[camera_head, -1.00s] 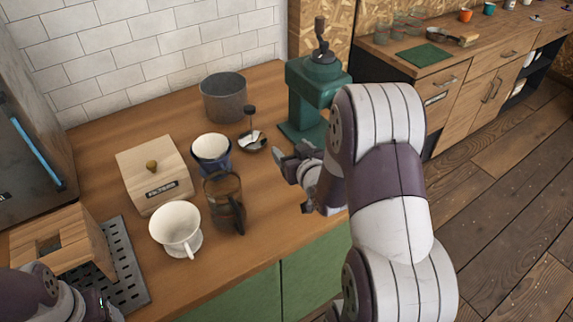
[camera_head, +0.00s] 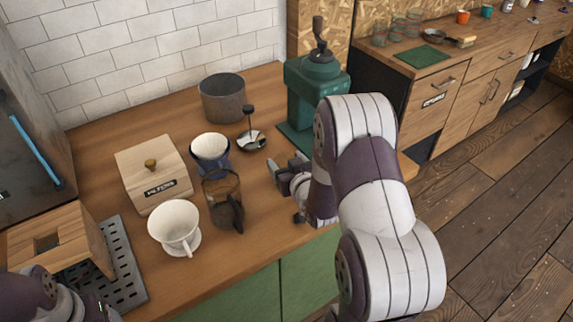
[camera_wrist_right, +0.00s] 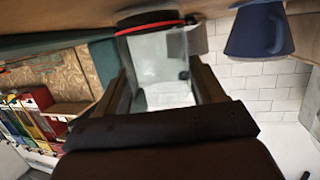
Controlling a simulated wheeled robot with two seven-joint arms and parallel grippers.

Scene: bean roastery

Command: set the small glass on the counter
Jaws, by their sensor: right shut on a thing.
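The small glass (camera_wrist_right: 160,65) is clear with a red band at one end. In the right wrist view it sits between the two fingers of my right gripper (camera_wrist_right: 158,90), which is shut on it. In the head view my right gripper (camera_head: 284,178) is over the right part of the wooden counter (camera_head: 262,215), in front of the green grinder; the glass cannot be made out there. Whether the glass touches the counter is not clear. My left gripper (camera_head: 103,308) is barely in view at the lower left, its fingers too hidden to judge.

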